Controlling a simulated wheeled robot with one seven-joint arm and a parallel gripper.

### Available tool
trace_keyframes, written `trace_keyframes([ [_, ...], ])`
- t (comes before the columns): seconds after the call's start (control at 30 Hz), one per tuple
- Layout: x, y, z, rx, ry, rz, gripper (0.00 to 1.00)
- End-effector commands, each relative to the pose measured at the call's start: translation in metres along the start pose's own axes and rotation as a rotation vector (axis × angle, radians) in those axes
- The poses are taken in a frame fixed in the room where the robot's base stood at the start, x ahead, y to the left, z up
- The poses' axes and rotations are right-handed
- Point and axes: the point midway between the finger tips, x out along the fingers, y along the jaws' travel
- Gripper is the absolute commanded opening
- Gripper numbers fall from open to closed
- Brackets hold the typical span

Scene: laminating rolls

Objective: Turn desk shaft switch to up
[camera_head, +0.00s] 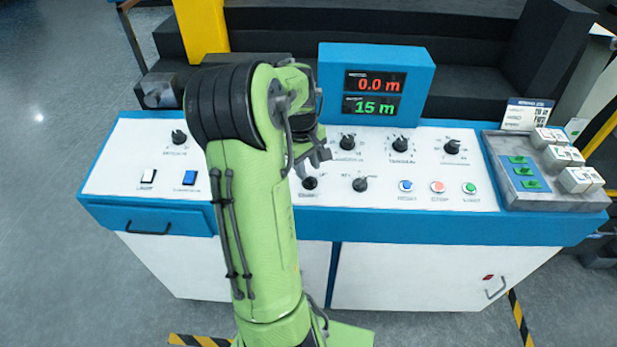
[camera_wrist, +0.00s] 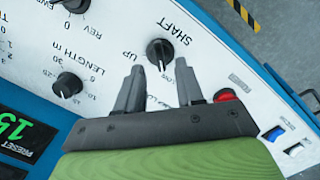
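The shaft switch is a black rotary knob (camera_wrist: 159,50) on the white panel, with "SHAFT" printed above it in the wrist view. Its pointer mark faces toward the bottom of that picture, and the "UP" label lies to its left. The knob also shows in the head view (camera_head: 310,183), just below my gripper. My gripper (camera_wrist: 159,66) is open, with its two fingers apart and nothing between them. The fingertips lie on either side of the knob in the picture; contact is not visible. In the head view my gripper (camera_head: 321,158) hangs over the panel, partly hidden by my arm.
A second knob (camera_head: 360,184) sits beside the shaft switch, and the length knob (camera_head: 347,142) lies behind. A red button (camera_wrist: 225,96) is close to my right finger in the wrist view. The blue display box (camera_head: 376,80) stands at the back. A grey tray (camera_head: 540,200) is at right.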

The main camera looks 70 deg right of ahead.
Motion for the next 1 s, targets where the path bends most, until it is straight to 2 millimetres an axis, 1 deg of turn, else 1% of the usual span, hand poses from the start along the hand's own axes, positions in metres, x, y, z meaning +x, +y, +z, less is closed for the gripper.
trace_keyframes([
  [0.03,0.013,-0.001,0.001,0.001,-0.004,-0.003,0.37],
  [0.1,0.025,-0.001,0.001,0.001,-0.003,-0.002,0.37],
  [0.2,0.035,0.0,0.0,0.001,-0.002,-0.001,0.37],
  [0.3,0.038,0.0,0.0,0.001,0.001,0.0,0.37],
  [0.5,0.037,0.0,0.0,0.0,0.001,0.0,0.37],
  [0.73,0.037,0.0,0.0,0.0,0.001,0.0,0.02],
  [0.77,0.037,0.0,0.0,0.0,0.001,0.0,0.0],
  [1.0,0.037,0.0,0.0,0.021,0.001,-0.002,0.0],
])
